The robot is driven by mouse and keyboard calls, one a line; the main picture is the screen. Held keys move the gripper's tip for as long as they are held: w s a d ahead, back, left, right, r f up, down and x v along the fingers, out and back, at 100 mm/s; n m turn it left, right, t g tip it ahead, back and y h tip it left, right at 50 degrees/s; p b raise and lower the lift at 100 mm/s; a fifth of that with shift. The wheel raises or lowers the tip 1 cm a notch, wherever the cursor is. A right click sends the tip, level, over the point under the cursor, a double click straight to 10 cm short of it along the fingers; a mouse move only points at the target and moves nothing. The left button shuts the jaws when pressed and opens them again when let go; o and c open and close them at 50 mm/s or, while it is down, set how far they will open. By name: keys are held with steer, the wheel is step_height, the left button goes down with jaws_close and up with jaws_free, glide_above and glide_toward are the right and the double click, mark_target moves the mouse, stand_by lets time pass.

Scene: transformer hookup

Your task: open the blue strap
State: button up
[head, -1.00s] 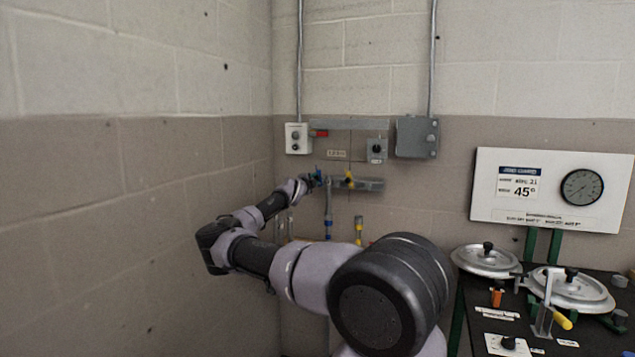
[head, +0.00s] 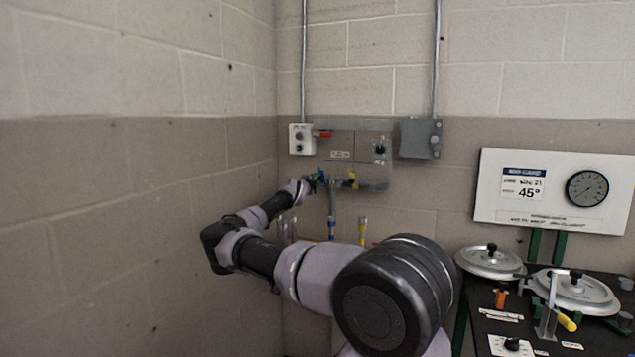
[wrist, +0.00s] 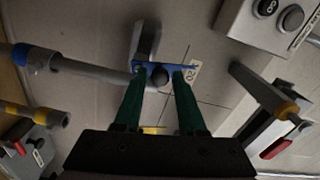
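The blue strap (wrist: 168,66) lies across the tips of my gripper's two green fingers in the wrist view. A dark round end (wrist: 160,77) shows beside it between the fingers. My gripper (wrist: 159,72) is open, with a clear gap between the fingers. The fingertips are at the strap, but I cannot tell whether they touch it. In the head view my gripper (head: 317,182) is at the wall fitting, and a small bit of the blue strap (head: 321,176) shows there, partly hidden by the wrist.
A yellow strap (head: 352,180) is just right on the same rail. A grey pipe with a blue band (wrist: 38,60) runs close to the fingers. A button box (head: 301,139), a red handle (head: 325,135) and a grey box (head: 421,138) are above. A bench with lidded pots (head: 491,262) stands right.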

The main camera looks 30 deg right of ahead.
steer(key=v, duration=1)
steer(key=shift+s+a, duration=0.25)
steer(key=shift+a, duration=0.05)
